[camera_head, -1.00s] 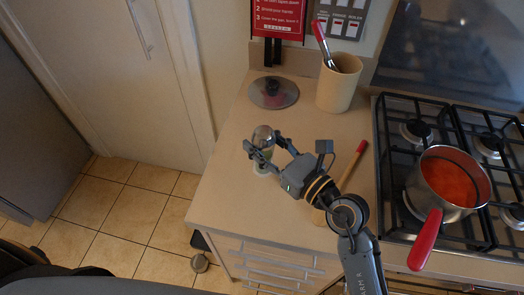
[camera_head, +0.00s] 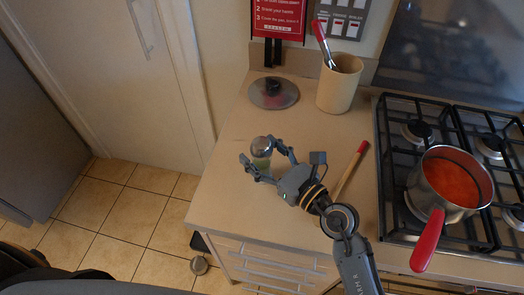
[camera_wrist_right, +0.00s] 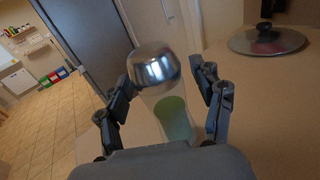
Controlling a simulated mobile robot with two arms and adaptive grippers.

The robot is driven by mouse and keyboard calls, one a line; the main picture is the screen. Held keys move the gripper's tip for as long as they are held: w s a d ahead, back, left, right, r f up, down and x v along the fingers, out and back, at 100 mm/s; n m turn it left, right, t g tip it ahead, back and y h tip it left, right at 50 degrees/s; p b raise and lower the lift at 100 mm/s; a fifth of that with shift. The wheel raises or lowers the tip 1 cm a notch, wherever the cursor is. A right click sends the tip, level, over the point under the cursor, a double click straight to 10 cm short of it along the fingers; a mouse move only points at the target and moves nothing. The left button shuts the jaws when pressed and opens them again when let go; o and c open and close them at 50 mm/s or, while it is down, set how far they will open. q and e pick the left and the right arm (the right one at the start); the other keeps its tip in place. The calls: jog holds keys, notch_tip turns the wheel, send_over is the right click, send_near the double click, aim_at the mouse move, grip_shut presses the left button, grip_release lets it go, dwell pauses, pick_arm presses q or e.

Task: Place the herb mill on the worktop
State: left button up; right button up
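The herb mill (camera_head: 261,146) has a shiny metal cap and a clear body with green contents. It appears to stand upright on the beige worktop (camera_head: 228,185), near its left edge. In the right wrist view the mill (camera_wrist_right: 173,115) is between my fingers, tilted in the picture, its lower end hidden by my gripper. My right gripper (camera_head: 256,151) is open around the mill, with gaps visible beside the cap in the right wrist view (camera_wrist_right: 161,73). My left gripper is not in view.
A glass lid (camera_head: 273,94) and a utensil crock (camera_head: 339,84) stand behind. A red-tipped wooden utensil (camera_head: 352,170) lies right of my gripper. A pot of red sauce (camera_head: 452,182) with a red handle sits on the gas hob (camera_head: 397,238). Worktop between mill and lid is clear.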

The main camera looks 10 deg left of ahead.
jog(key=shift+r, duration=0.2)
jog(key=shift+s+d+f, duration=0.1)
jog(key=shift+s+d, duration=0.05)
jog(key=shift+d, duration=0.1)
jog(key=b+v, duration=0.1)
jog(key=v, duration=0.6)
jog(key=shift+s+a, duration=0.1)
